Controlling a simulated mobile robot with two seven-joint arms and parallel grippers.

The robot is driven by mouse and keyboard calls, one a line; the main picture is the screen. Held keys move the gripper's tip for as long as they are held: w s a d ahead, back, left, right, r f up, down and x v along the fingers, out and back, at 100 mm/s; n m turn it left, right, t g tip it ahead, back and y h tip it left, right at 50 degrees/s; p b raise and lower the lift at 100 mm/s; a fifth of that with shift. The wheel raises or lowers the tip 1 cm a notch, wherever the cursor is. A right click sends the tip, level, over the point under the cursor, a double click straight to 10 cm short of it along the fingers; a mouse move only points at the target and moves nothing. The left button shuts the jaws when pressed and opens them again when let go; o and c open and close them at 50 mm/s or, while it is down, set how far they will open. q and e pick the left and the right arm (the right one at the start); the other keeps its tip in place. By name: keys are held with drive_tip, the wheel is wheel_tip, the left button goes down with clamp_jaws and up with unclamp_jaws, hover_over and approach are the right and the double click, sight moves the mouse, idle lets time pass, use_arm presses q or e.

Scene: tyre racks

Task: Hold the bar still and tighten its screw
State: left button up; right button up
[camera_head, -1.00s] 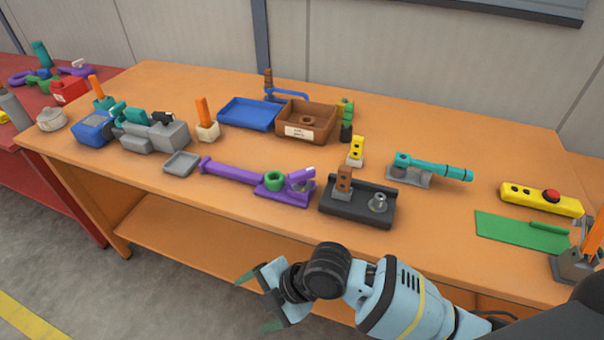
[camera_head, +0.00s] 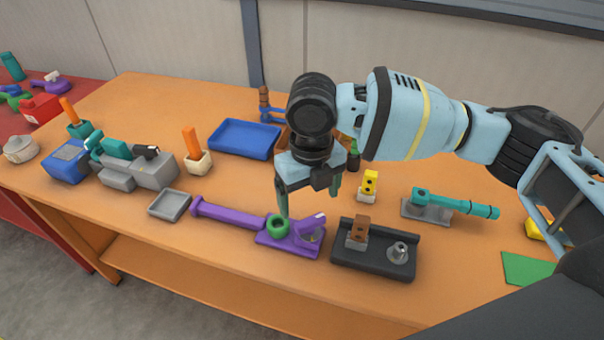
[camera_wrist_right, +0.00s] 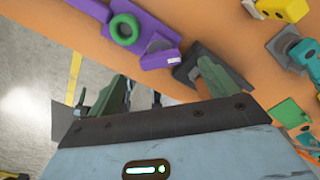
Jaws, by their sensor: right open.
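A purple bar (camera_head: 228,211) lies along the front of the orange bench. Its right end meets a purple block with a green ring (camera_head: 278,226) and a tilted purple lever with a pale end (camera_head: 308,224). The green ring also shows in the right wrist view (camera_wrist_right: 124,28). I cannot tell which part is the screw. My right gripper (camera_head: 310,197) points down above and just behind the purple block. Its green fingers are spread with nothing between them, and it also shows in the right wrist view (camera_wrist_right: 163,85). My left gripper is not in view.
A black tray (camera_head: 375,264) with a brown block and a metal knob stands right of the purple block. A grey dish (camera_head: 170,205), a blue tray (camera_head: 245,139), a yellow block (camera_head: 370,183) and a teal tool (camera_head: 455,203) stand around. The brown box is mostly hidden behind my gripper.

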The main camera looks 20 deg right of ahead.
sight(310, 221)
drive_tip(key=shift+s, duration=0.55)
drive_tip(key=shift+f, duration=0.35)
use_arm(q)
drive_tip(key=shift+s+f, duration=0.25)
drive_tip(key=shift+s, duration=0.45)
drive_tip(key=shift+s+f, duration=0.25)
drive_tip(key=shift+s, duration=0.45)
use_arm(e)
drive_tip(key=shift+w+f, duration=0.1)
drive_tip(key=shift+f, duration=3.3)
drive_tip(key=shift+c, duration=0.3)
drive_tip(key=c, duration=0.9)
drive_tip(key=o, duration=1)
drive_tip(key=shift+c, duration=0.2)
drive_tip(key=shift+r, duration=0.1)
